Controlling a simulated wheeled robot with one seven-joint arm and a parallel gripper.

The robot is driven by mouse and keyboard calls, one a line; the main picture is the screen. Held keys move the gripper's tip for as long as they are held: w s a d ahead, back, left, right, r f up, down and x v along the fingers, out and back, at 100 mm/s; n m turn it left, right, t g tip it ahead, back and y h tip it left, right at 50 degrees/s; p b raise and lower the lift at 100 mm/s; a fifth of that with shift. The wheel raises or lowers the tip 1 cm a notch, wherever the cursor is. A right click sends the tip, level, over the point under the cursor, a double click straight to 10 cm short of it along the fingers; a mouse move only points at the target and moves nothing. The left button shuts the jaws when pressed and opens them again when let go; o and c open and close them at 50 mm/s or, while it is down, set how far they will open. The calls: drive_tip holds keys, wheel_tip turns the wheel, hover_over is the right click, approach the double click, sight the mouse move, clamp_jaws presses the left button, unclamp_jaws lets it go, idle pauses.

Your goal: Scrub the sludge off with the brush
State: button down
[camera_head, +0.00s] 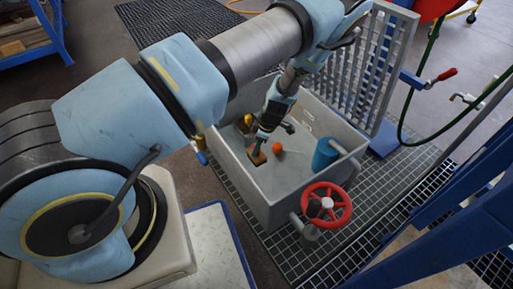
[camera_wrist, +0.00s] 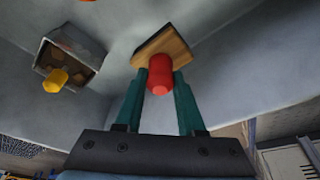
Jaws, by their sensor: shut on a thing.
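My gripper (camera_head: 261,140) reaches down into a grey open-topped vessel (camera_head: 232,167). In the wrist view its two teal fingers (camera_wrist: 158,88) are shut on the red handle of a brush (camera_wrist: 160,75), one on each side. The brush has a flat wooden block (camera_wrist: 178,45) beyond the handle, and the block also shows low in the vessel in the head view (camera_head: 257,158). I cannot tell whether the block touches the vessel's surface. I cannot make out the sludge for certain.
An orange round thing (camera_head: 277,149) and a blue cylinder (camera_head: 325,154) are in the vessel. A small grey box (camera_wrist: 50,57) with brown contents and a yellow knob (camera_wrist: 56,81) is left of the brush in the wrist view. A red valve wheel (camera_head: 345,207) stands at the vessel's front right.

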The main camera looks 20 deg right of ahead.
wheel_tip(320, 180, up, 15)
drive_tip(key=p, duration=1)
drive_tip(key=shift+f, duration=0.15)
